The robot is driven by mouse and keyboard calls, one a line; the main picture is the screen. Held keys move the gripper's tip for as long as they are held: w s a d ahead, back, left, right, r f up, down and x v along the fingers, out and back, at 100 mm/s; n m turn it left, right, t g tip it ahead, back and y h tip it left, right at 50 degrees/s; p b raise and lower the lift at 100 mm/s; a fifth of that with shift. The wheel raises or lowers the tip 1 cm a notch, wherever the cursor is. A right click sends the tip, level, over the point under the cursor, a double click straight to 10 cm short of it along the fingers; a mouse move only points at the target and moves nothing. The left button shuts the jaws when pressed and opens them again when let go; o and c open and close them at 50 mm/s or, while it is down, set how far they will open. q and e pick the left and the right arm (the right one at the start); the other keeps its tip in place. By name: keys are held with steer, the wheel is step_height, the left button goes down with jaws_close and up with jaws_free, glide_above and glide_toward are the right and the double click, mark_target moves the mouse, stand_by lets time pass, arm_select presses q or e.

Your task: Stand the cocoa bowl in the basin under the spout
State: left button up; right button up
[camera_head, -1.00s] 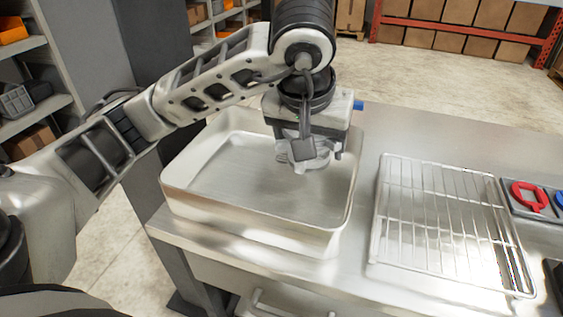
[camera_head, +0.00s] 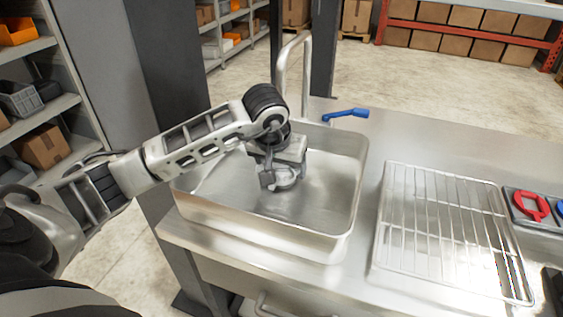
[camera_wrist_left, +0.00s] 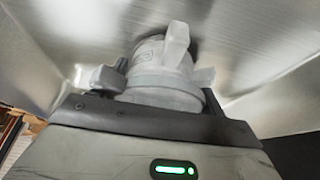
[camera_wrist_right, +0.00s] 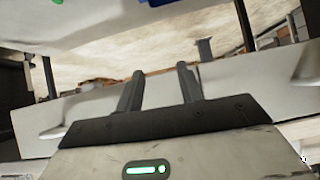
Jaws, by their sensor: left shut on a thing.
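The basin (camera_head: 262,235) is a wide metal tub at the left end of the counter. The spout (camera_head: 306,75), a tall bent metal pipe, rises behind its back edge, with a blue lever (camera_head: 346,114) beside it. My left gripper (camera_head: 276,181) is down inside the basin, shut on a pale grey bowl (camera_head: 289,182), taken as the cocoa bowl.
A wire rack (camera_head: 445,235) lies on the counter right of the basin. A dark holder with a red ring-shaped piece (camera_head: 530,205) is farther right. The counter between basin and rack is clear. Shelves with boxes stand behind.

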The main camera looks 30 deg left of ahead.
arm_select(q)
steer(key=shift+f, duration=0.2)
steer(key=o, duration=1.1)
steer(key=shift+r, duration=0.3)
steer(key=shift+s+d+r, duration=0.1)
steer(key=shift+s+r, duration=0.05)
steer(key=shift+r, duration=0.25)
steer(key=v, duration=1.1)
steer(key=shift+b, duration=0.4)
steer(key=shift+s+f, duration=0.1)
steer(key=shift+s, duration=0.05)
